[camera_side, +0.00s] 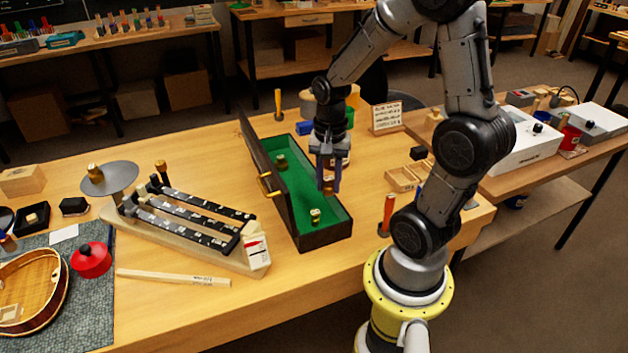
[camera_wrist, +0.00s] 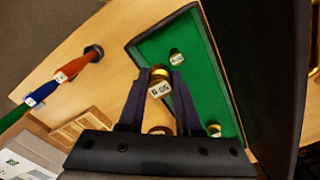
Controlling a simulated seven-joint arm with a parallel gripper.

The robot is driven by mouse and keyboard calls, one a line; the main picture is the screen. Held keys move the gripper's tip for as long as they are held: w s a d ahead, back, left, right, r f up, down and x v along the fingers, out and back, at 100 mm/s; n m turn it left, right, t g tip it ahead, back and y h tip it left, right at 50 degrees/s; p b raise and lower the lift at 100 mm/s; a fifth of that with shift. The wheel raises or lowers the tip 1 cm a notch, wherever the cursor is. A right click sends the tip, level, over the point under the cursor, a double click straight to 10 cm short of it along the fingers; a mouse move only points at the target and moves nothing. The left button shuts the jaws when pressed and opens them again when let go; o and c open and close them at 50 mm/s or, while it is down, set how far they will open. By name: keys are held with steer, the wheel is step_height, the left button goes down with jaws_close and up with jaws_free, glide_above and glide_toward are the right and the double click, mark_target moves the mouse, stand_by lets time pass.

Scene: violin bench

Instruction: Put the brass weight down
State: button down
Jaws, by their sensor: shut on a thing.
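My gripper (camera_side: 329,190) points down over the right side of an open dark case (camera_side: 325,239) with green lining. It is shut on a brass weight (camera_side: 328,186); in the wrist view the held weight (camera_wrist: 160,88) shows a pale label between the fingertips. Two other brass weights sit in the case, one toward the back (camera_side: 282,160) and one toward the front (camera_side: 315,216). I cannot tell how far the held weight is above the lining. In the wrist view a brownish round thing (camera_wrist: 160,130) is partly hidden behind my gripper.
The case lid (camera_side: 262,160) stands open along its left side. Left of it is a wooden stand with dark sloping bars (camera_side: 185,220). A red-handled tool (camera_side: 387,214) and a small wooden tray (camera_side: 402,179) are to the right. Bare tabletop (camera_side: 300,278) lies in front.

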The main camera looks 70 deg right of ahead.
steer(key=w+a+r+n, duration=0.1)
steer(key=w+r+n, duration=0.2)
steer(key=w+a+r+n, duration=0.2)
steer(key=w+r+n, duration=0.1)
steer(key=w, duration=0.1)
steer(key=w+a+r+n, duration=0.2)
steer(key=w+r+n, duration=0.1)
steer(key=w, duration=0.1)
steer(key=shift+w+a+r+n, duration=0.15)
steer(key=shift+r+n, duration=0.1)
steer(key=shift+n, duration=0.15)
steer(key=w+a+f+n, duration=0.6)
steer(key=w+a+f, duration=0.2)
steer(key=shift+w+f, duration=0.25)
steer(key=shift+f, duration=0.1)
steer(key=shift+r, duration=0.1)
